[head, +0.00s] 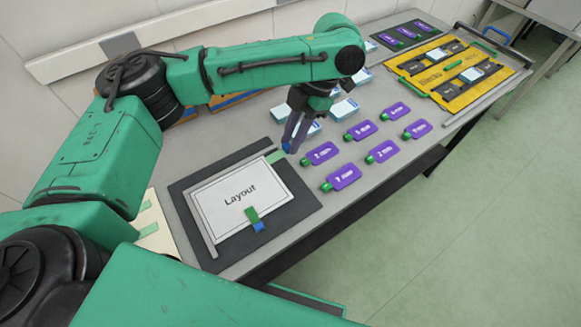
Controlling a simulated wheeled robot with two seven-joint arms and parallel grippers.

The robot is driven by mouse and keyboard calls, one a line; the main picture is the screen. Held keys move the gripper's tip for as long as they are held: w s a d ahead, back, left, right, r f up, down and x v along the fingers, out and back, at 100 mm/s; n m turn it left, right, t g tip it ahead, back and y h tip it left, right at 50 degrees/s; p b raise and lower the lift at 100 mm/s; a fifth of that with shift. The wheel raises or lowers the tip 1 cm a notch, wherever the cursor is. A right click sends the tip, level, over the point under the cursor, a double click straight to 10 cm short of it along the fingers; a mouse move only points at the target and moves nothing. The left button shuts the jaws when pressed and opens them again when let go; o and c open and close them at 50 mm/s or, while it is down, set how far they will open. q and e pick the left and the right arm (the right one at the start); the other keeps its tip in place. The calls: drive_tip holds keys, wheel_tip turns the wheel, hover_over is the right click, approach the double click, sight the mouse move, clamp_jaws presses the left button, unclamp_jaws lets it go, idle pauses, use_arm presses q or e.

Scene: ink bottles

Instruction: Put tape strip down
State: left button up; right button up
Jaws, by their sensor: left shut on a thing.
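A white sheet marked "Layout" (225,205) lies on a dark grey board (285,215) at the near end of the table. A green tape strip (275,157) with a blue end is at the sheet's upper right corner. My left gripper (288,147) points down and is shut on the strip's blue end. I cannot tell whether the strip's green part touches the sheet. Another green strip with a blue end (252,215) lies across the sheet's lower edge. My right gripper is out of view.
Several purple tags with green ends (345,177) lie right of the board. Pale blue-white blocks (345,108) stand behind them, partly hidden by my arm. A yellow panel (440,75) and a dark board with purple tags (408,35) are at the far end.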

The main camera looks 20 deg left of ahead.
use_arm(q)
wheel_tip(320, 180, down, 10)
drive_tip(key=shift+r, duration=0.2)
drive_tip(key=o, duration=0.8)
drive_tip(key=shift+o, duration=0.2)
drive_tip(key=shift+r, duration=0.1)
drive_tip(key=v, duration=1.2)
drive_tip(key=shift+s, duration=0.2)
